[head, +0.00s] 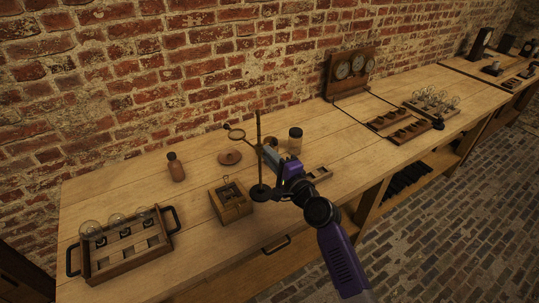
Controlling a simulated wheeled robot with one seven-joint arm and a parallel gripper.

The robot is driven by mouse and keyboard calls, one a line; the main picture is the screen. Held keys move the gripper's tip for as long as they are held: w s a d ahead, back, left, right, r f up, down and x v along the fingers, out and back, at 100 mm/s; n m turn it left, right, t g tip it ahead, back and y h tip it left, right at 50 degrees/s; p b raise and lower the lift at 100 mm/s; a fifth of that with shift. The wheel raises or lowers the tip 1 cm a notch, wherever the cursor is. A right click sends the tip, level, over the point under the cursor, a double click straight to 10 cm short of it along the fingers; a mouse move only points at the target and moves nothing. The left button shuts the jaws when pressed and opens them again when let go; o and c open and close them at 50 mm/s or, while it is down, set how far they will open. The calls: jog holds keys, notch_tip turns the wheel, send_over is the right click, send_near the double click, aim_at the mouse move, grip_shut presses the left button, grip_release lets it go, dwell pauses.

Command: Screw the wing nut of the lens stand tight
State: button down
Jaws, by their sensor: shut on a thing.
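The lens stand has a thin dark upright rod (259,128) on a round dark base (260,193), near the middle of the bench. A ring-shaped lens (237,133) sticks out to the left of the rod, fairly high up. My gripper (267,150) reaches in from the lower right and its fingertips are at the rod, a little below the lens. It is shut at the place of the stand's wing nut. The wing nut itself is hidden by the fingers, so its turn cannot be seen. The rod stands upright.
A wooden box (231,204) is close in front. A handled tray (106,262) holds bulbs at left. Gauges (350,68) stand by the brick wall.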

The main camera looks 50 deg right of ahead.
dwell(0.3)
jog(key=c, duration=1.4)
grip_release()
jog(key=shift+c, duration=0.2)
jog(key=v, duration=0.8)
jog(key=shift+b, duration=0.45)
